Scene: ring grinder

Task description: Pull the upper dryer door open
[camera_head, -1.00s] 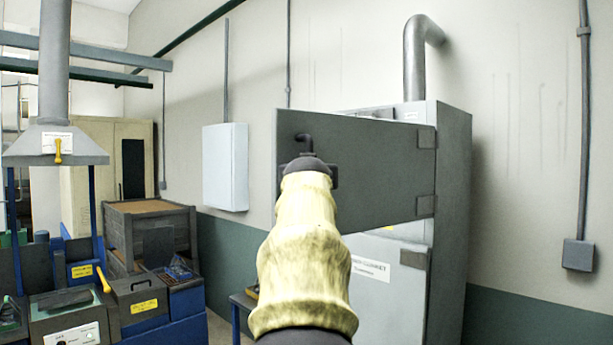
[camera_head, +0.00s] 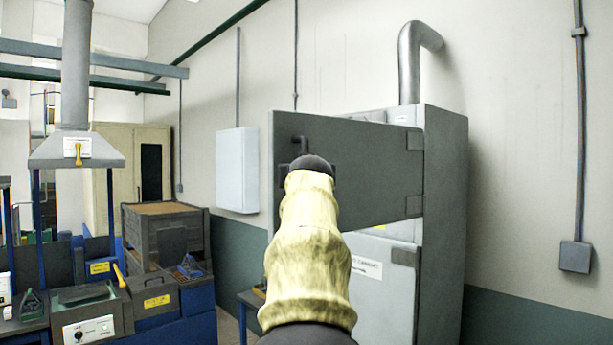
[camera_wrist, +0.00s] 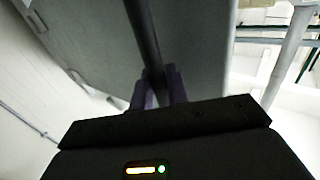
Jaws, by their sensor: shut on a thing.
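The upper dryer door (camera_head: 360,165) is a dark grey panel on the tall grey cabinet (camera_head: 443,210). It stands swung well open, out to the left from its hinges on the right. Its black handle (camera_head: 301,141) is near the door's free left edge, partly behind my arm. In the wrist view the handle (camera_wrist: 143,35) is a dark bar running between my fingers, with the door's face (camera_wrist: 195,60) behind it. My gripper (camera_wrist: 158,88) is shut on this handle. In the head view my sleeved arm hides the gripper. The lower door (camera_head: 385,285) appears closed.
A pale wall box (camera_head: 237,170) hangs left of the door. A wooden crate (camera_head: 165,210) and blue workbenches with machines (camera_head: 90,310) stand at the left. A small table (camera_head: 248,300) is partly hidden behind my arm. A pipe (camera_head: 410,65) rises above the cabinet.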

